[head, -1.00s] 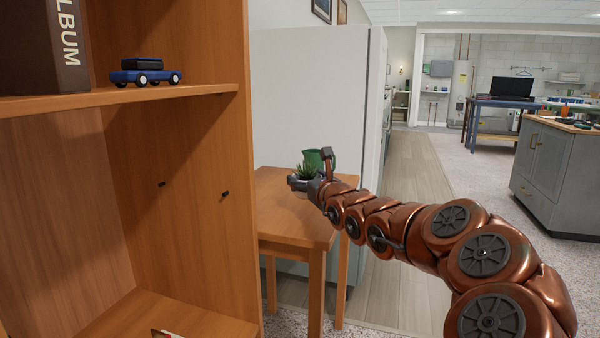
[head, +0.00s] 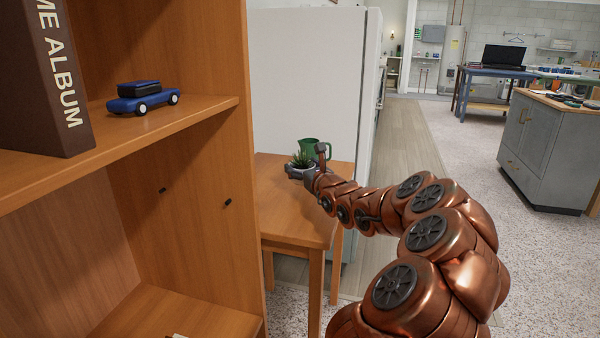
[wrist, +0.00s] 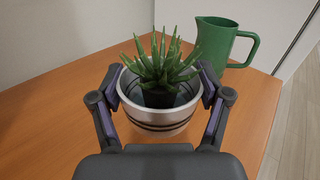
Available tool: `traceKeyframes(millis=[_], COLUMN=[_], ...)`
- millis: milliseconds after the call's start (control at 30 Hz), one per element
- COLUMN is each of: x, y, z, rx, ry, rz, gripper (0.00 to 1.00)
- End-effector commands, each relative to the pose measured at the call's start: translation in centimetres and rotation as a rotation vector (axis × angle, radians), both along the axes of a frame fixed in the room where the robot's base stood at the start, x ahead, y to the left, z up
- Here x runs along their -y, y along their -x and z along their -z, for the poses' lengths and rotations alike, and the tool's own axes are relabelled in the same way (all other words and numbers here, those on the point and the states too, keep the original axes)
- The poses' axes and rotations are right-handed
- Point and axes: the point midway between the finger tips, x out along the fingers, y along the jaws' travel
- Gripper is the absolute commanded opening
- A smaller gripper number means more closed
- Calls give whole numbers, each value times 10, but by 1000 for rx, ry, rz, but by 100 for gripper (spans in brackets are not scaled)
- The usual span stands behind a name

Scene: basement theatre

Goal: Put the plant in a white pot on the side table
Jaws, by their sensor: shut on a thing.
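The plant in a white pot is a spiky green plant (wrist: 162,66) in a pale pot with dark bands (wrist: 160,118). My gripper (wrist: 161,92) is shut on the pot, with one finger on each side of it. In the head view the plant (head: 302,159) shows at the end of my arm, over the wooden side table (head: 285,212). The pot is upright, on or just above the tabletop; I cannot tell if it touches. My gripper (head: 303,172) partly hides the pot there.
A green pitcher (wrist: 218,46) stands on the table just behind and right of the pot; it also shows in the head view (head: 309,148). A wooden shelf with a blue toy car (head: 142,97) stands at left. The table's front part is bare.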

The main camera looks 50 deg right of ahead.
Motion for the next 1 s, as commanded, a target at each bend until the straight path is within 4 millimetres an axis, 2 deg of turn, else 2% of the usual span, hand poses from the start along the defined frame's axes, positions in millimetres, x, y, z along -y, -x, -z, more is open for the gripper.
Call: traceKeyframes(millis=[133, 200, 333, 800, 833, 1000], x=[4, 2, 2, 0, 0, 0], y=[-2, -3, -3, -4, -4, -4], z=[0, 18, 33, 39, 39, 38], rx=[-1, -5, -1, 1, 1, 1], ry=[-1, -2, 0, 1, 1, 0], rz=[-2, -5, -4, -6, -6, -6], gripper=[32, 32, 32, 32, 77, 95])
